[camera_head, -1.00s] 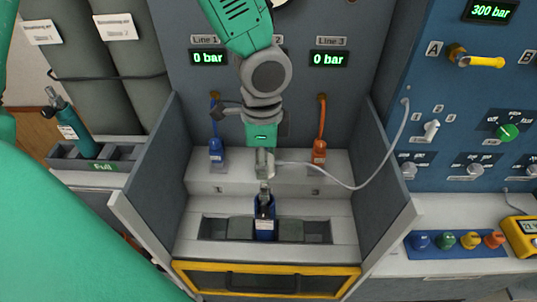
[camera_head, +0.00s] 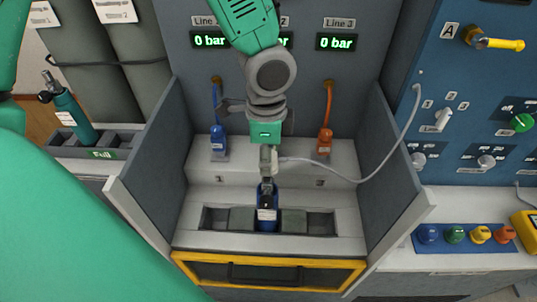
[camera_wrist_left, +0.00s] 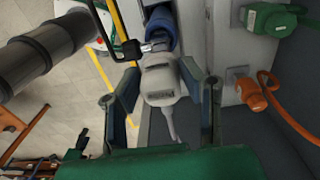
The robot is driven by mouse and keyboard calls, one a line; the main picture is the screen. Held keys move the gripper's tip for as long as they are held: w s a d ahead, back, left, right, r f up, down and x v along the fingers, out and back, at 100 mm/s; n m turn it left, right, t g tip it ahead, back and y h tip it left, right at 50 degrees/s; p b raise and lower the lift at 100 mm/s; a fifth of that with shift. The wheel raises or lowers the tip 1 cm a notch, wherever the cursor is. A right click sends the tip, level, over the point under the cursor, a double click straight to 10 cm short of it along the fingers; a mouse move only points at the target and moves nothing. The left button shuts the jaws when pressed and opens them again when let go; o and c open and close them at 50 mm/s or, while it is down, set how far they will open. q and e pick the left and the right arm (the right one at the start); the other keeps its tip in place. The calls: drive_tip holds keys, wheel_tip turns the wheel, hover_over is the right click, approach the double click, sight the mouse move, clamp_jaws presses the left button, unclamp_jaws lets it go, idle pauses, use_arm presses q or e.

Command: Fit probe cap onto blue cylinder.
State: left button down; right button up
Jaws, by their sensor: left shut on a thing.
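The blue cylinder (camera_head: 267,214) stands upright in the middle slot of the bench rack. My left gripper (camera_head: 267,160) is above the cylinder, shut on the grey-white probe cap (camera_wrist_left: 163,82). My right gripper is out of view.
Side walls (camera_head: 399,170) enclose the bench, with a yellow-framed drawer (camera_head: 190,258) in front. A white cable runs from the cap to the blue panel (camera_head: 465,120).

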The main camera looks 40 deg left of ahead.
use_arm(q)
drive_tip(key=shift+a, duration=0.3)
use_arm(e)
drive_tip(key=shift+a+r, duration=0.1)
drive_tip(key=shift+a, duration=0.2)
use_arm(q)
drive_tip(key=shift+s+d+p, duration=0.1)
drive_tip(key=shift+d+p, duration=0.2)
drive_tip(key=shift+d, duration=0.1)
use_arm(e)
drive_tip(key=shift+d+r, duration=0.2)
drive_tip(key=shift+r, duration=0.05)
use_arm(q)
drive_tip(key=shift+a+f, duration=0.15)
drive_tip(key=shift+f, duration=0.05)
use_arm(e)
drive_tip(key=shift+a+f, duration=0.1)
use_arm(q)
drive_tip(key=shift+f+b, duration=1.05)
drive_tip(key=shift+f, duration=0.75)
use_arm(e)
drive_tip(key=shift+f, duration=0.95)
use_arm(q)
drive_tip(key=c, duration=1)
unclamp_jaws()
drive_tip(key=shift+o, duration=0.2)
